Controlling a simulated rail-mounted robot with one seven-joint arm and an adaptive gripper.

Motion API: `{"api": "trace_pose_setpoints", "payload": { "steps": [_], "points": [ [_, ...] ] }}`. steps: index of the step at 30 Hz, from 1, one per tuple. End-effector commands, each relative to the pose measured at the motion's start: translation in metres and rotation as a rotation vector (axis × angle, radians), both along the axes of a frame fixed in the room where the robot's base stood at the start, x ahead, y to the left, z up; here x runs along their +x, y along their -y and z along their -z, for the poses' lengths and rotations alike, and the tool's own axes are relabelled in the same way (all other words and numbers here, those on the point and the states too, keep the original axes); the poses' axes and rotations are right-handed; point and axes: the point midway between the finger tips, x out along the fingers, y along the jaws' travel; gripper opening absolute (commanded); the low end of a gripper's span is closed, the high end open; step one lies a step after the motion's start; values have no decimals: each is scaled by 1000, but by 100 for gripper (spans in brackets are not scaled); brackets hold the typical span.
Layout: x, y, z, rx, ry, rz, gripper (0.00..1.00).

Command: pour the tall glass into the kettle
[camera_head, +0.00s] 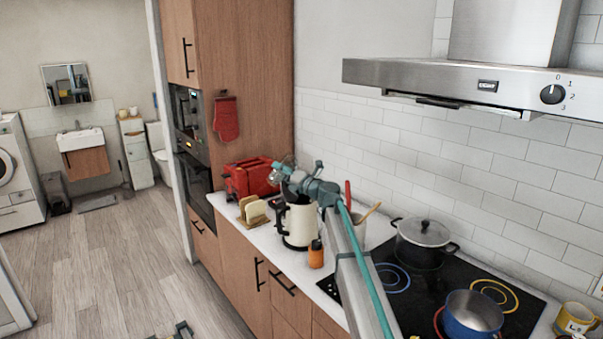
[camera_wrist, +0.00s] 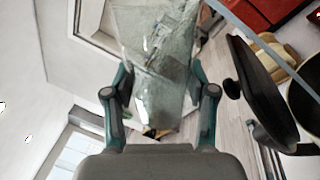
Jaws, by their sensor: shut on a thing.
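The tall glass (camera_wrist: 158,65) is clear and sits between the two fingers of my gripper (camera_wrist: 160,92) in the wrist view. In the head view my gripper (camera_head: 287,174) is shut on the glass (camera_head: 280,165), above the kettle. The glass is small and partly covered there, so its exact tilt and contents cannot be told. The kettle (camera_head: 298,225) is cream with a black handle and base and stands on the counter; my gripper covers its top. In the wrist view a dark round lid stands raised beside the kettle's dark opening (camera_wrist: 306,100) at the right.
A red toaster (camera_head: 247,178) stands behind the kettle, with a wooden rack of bread (camera_head: 253,210) near it. An orange bottle (camera_head: 316,255) stands close in front. A lidded pot (camera_head: 422,240) and blue pot (camera_head: 472,315) are on the hob at right.

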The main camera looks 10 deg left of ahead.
Motion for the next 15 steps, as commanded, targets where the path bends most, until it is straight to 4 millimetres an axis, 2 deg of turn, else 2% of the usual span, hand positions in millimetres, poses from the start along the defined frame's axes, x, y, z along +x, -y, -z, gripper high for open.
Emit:
{"api": "trace_pose_setpoints", "payload": {
  "steps": [15],
  "points": [
    [-1, 0, -7, 40, -48, 0, 14]
  ]
}}
